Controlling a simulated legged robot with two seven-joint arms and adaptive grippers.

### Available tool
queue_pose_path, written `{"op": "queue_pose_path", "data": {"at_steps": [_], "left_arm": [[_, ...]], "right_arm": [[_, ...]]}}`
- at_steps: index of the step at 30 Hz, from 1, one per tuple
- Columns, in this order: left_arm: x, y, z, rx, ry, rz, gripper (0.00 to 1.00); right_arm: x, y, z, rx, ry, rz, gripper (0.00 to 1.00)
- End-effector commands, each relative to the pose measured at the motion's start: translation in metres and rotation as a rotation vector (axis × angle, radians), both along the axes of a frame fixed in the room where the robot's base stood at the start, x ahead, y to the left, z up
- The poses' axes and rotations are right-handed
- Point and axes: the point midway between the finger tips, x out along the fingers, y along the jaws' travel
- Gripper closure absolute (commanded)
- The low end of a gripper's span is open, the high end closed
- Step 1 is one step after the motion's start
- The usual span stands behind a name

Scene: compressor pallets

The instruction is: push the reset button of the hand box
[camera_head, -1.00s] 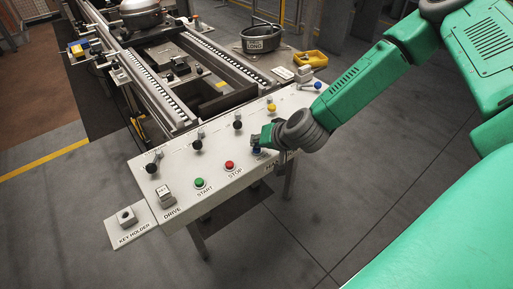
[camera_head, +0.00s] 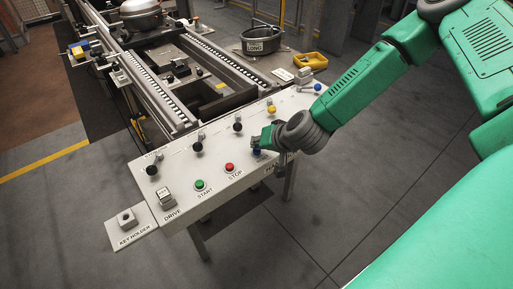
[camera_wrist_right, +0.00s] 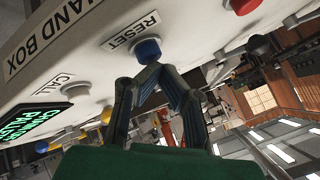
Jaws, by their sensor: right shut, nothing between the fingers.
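The hand box is a white sloped panel (camera_head: 185,172). Its blue reset button (camera_wrist_right: 147,50), under a RESET label, shows in the right wrist view. In the head view a bit of the blue button (camera_head: 257,153) shows at the panel's front edge, partly covered by my right gripper (camera_head: 256,142). In the wrist view my right gripper (camera_wrist_right: 157,70) is shut and empty, its fingertips together right at the lower edge of the button. I cannot tell whether they touch it. My left gripper is not in view.
A red stop button (camera_head: 230,167) and a green start button (camera_head: 199,185) sit left of the reset button. Black knobs (camera_head: 197,147) and a yellow button (camera_head: 271,109) stand on the panel nearby. A conveyor (camera_head: 205,53) lies behind it.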

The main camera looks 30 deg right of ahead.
Motion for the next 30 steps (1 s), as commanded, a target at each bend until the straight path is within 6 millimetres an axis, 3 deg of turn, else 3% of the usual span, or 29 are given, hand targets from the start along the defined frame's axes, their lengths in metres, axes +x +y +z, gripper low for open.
{"op": "queue_pose_path", "data": {"at_steps": [4,17,30], "left_arm": [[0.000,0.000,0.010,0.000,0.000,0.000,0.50],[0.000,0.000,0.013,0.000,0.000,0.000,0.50],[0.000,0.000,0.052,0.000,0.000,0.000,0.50]], "right_arm": [[0.000,0.000,0.011,-0.001,0.000,0.001,1.00],[0.000,0.000,0.014,0.000,-0.001,0.000,1.00],[0.000,0.000,0.057,-0.001,-0.002,0.001,1.00]]}}
